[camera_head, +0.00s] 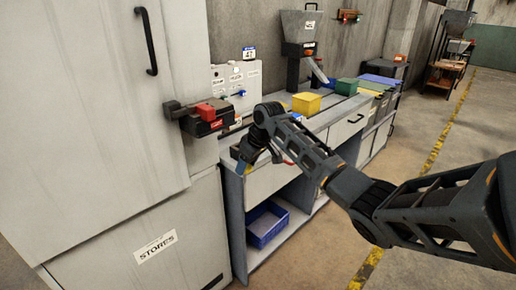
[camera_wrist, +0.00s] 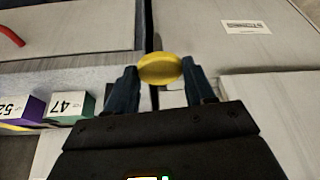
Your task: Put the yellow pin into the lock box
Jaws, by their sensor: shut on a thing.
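My gripper (camera_wrist: 160,82) is shut on the yellow pin (camera_wrist: 159,68), which shows as a yellow rounded disc between the two dark fingertips in the wrist view. In the head view my gripper (camera_head: 243,163) points down in front of the bench's near end; the pin is hidden there. A black box with a red block on top (camera_head: 207,117) sits at the tall cabinet's right edge, up and left of my gripper. It may be the lock box; I cannot tell for sure.
A tall grey cabinet (camera_head: 105,100) stands at left. The bench carries a white panel with knobs (camera_head: 237,82), a yellow bin (camera_head: 306,103) and a green bin (camera_head: 346,87). A blue crate (camera_head: 266,224) sits on the low shelf. Labelled boxes (camera_wrist: 70,106) show at left in the wrist view.

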